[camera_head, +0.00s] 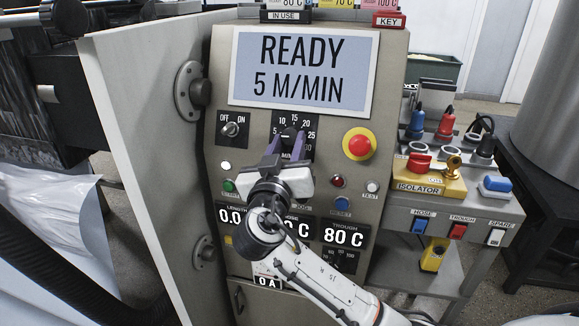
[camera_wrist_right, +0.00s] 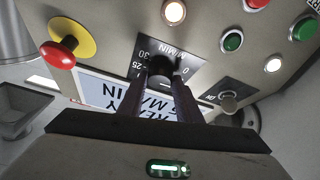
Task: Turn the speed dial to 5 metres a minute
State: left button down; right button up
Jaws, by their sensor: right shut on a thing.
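In the right wrist view the fingers reach up to the black knob (camera_wrist_right: 160,66). The display (camera_head: 302,70) above reads READY and 5 M/MIN. My left gripper is not in view.
An OFF/ON switch (camera_head: 230,130) is left of the dial. A red emergency button on yellow (camera_head: 359,144) is to its right. Small buttons and lit readouts are below. A side shelf holds a yellow isolator box (camera_head: 430,181) and coloured plugs.

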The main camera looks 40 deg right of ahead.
jog(key=shift+f+m+b, duration=0.4)
jog(key=shift+m+b, duration=0.2)
jog(key=shift+r+m+g+h+b, duration=0.1)
jog(key=shift+m+g+h+b, duration=0.55)
jog(key=shift+b, duration=0.2)
jog(key=shift+w+r+m+b, duration=0.1)
jog(key=shift+r+m+b, duration=0.15)
jog(key=shift+m+b, duration=0.35)
jog(key=shift+g, duration=0.25)
jog(key=o, duration=1)
jog(key=shift+r, duration=0.1)
jog(key=shift+o, duration=0.2)
jog(key=shift+a, duration=0.1)
